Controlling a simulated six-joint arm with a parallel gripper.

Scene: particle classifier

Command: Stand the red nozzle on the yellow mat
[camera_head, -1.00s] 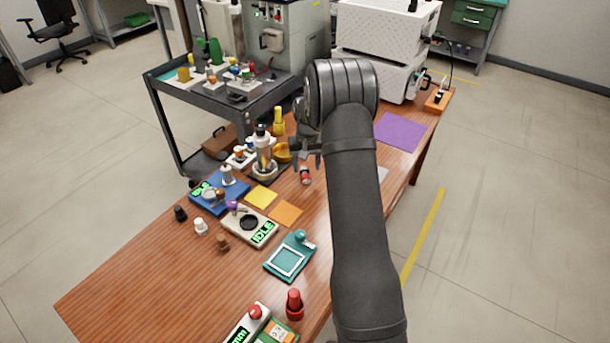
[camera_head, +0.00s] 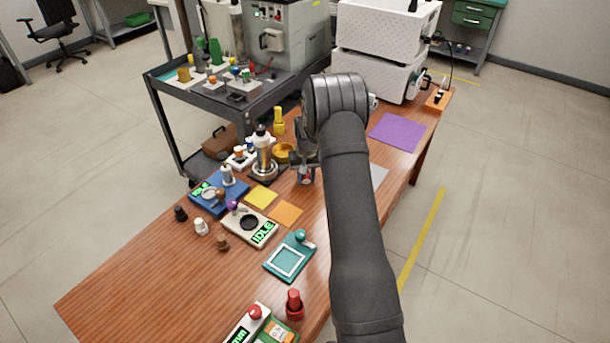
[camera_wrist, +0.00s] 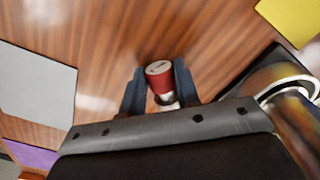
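The red nozzle (camera_head: 306,176) is on the wooden table beneath my gripper, partly hidden by it in the head view. In the wrist view the nozzle (camera_wrist: 160,78) shows a round red end and a pale, narrower part, and looks tipped over rather than upright. My gripper (camera_wrist: 160,85) has one finger on each side of it; the fingers look apart, with little room beside the nozzle, and I see no clear grip. The yellow mat (camera_head: 261,196) lies flat and bare to the left of my gripper; it also shows in the wrist view (camera_wrist: 292,18).
A metal and amber device (camera_head: 263,165) stands close left of my gripper. An orange mat (camera_head: 286,213), a grey mat (camera_head: 379,175) and a purple mat (camera_head: 397,132) lie nearby. Black (camera_head: 180,213), white (camera_head: 201,227) and brown (camera_head: 222,243) small parts stand at left.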

